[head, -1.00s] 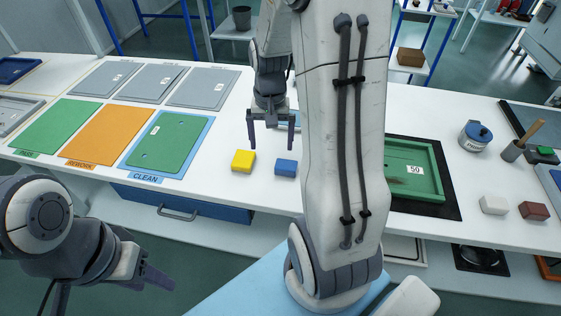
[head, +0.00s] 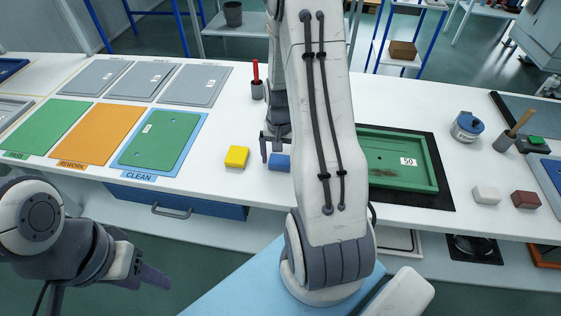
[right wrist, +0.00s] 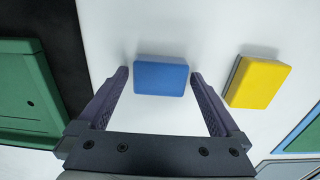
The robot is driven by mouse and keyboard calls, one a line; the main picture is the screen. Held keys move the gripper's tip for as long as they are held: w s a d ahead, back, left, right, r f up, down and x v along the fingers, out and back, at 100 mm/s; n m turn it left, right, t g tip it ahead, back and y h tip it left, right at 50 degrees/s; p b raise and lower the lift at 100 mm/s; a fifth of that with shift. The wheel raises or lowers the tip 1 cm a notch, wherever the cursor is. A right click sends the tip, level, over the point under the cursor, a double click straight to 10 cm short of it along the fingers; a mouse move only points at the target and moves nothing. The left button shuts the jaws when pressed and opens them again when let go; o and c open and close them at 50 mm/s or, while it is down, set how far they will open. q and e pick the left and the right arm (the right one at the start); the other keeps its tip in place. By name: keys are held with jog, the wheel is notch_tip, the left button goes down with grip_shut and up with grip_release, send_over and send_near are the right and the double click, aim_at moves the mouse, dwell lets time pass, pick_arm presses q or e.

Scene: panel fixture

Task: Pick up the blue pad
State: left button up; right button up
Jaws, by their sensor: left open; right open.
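The blue pad (head: 278,163) lies on the white table, partly hidden behind my right arm in the head view. In the right wrist view the blue pad (right wrist: 161,75) shows whole, between the fingertips. My right gripper (right wrist: 160,77) is open, with one finger on each side of the pad and white table visible in the gaps. In the head view my right gripper (head: 276,152) is at the pad, its far finger hidden by the arm. My left gripper (head: 152,277) is open and empty, low at the left, in front of the table.
A yellow pad (head: 237,157) lies just left of the blue one. A green panel (head: 160,137) lies on the CLEAN mat further left. A green tray fixture (head: 398,190) stands right of my arm.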

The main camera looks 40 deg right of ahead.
aim_at(280, 159)
jog(key=shift+f, duration=0.25)
jog(key=c, duration=1.2)
jog(key=shift+r, duration=0.1)
jog(key=shift+r, duration=0.5)
notch_tip(280, 159, up, 3)
jog(key=shift+f, duration=0.1)
jog(key=s+d+r, duration=0.2)
jog(key=s, duration=0.1)
jog(key=s+d+r, duration=0.2)
jog(key=s, duration=0.1)
jog(key=s+d+r, duration=0.2)
jog(key=s+r, duration=0.1)
jog(key=shift+s+d, duration=0.15)
jog(key=shift+s, duration=0.25)
